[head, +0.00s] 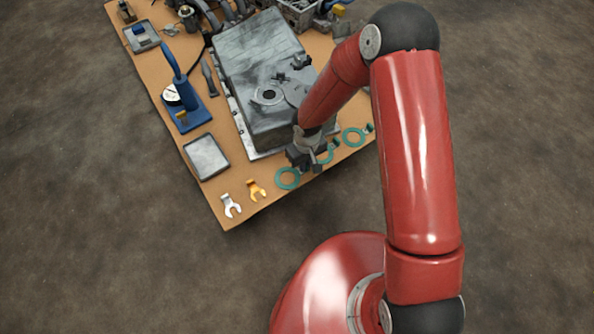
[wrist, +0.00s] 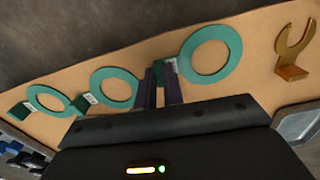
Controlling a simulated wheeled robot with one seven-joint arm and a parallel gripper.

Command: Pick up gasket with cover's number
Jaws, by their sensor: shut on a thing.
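Three teal ring gaskets, each with a tab bearing a small white label, lie along the board's edge. My gripper (head: 304,160) is down at the board, and its fingers (wrist: 161,88) are shut on the labelled tab of the gasket nearest the orange wrench (head: 287,187). That gasket's ring (wrist: 236,55) extends to the right of the fingers and seems to lie flat on the board. The middle gasket (wrist: 134,88) and the far gasket (wrist: 69,104) lie apart from the fingers. The grey metal cover (head: 258,58) lies behind my gripper. No number is readable.
A grey tray (head: 206,157) and a blue stand (head: 184,100) with a dial are at the left. Several mechanical parts crowd the back.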

